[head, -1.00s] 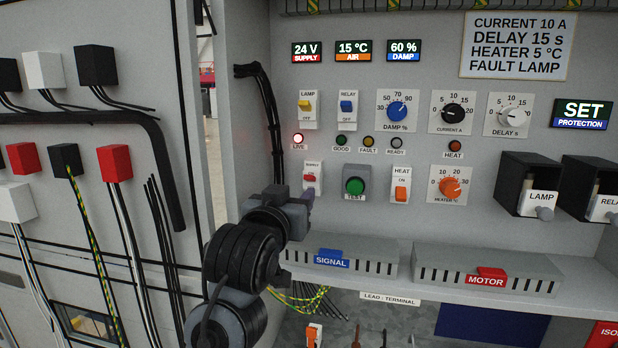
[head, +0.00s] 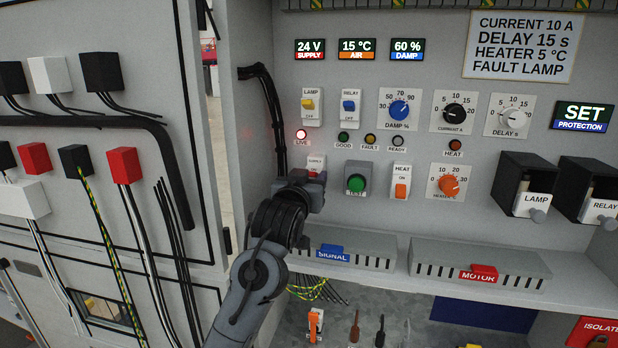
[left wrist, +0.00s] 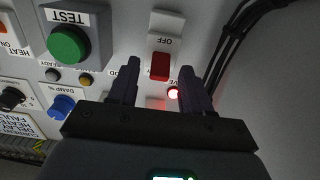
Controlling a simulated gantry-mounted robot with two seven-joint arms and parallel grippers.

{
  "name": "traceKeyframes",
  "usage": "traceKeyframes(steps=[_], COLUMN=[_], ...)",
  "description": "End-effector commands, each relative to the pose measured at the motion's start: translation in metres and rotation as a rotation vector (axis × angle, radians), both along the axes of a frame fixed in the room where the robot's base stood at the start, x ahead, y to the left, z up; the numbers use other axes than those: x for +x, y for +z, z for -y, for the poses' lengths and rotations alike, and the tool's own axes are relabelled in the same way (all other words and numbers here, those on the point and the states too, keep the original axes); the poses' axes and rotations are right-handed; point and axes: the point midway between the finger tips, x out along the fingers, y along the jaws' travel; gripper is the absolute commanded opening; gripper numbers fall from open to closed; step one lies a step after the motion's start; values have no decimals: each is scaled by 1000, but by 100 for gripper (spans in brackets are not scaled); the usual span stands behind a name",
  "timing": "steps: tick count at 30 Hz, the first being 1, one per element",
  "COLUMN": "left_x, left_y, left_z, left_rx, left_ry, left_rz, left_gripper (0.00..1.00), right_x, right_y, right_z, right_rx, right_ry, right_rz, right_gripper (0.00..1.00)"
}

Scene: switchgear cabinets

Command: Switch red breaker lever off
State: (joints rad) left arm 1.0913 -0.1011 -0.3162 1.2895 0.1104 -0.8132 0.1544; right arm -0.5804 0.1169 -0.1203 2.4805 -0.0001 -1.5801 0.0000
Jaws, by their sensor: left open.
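The red breaker lever (left wrist: 160,67) sits on its white SUPPLY switch plate (head: 315,161), low on the left side of the panel. In the upside-down left wrist view, the OFF label is beside the lever. My left gripper (head: 312,187) is in front of this switch and hides most of its lower part in the head view. In the left wrist view, its two dark fingers (left wrist: 159,70) are open, one to each side of the lever, with gaps; contact is not visible. The LIVE lamp (head: 301,135) glows red. My right gripper is not in view.
The green TEST button (head: 356,184) and orange HEAT switch (head: 401,190) stand to the right. A black cable bundle (head: 268,120) runs down the left. The SIGNAL duct (head: 345,250) juts out below.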

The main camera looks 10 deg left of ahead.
Motion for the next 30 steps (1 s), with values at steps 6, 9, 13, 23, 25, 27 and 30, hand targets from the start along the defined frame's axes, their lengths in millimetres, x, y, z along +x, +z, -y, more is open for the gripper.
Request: traceKeyframes(steps=[6,9,13,23,25,27,30], left_x=[0,0,0,-1,-1,-1,-1], left_y=[0,0,0,-10,-10,-8,-6], left_z=[0,0,0,0,0,0,0], left_rx=[0,0,0,-13,-16,-19,-20], left_ry=[0,0,0,-1,-1,0,0], left_rz=[0,0,0,84,109,120,124], left_gripper=[35,20,0,0,0,0,0], right_x=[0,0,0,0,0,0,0], right_y=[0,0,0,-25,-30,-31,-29], right_z=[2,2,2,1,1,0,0], right_rx=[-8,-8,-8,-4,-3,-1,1], right_ry=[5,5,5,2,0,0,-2], right_rz=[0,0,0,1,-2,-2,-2], right_gripper=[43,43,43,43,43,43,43])
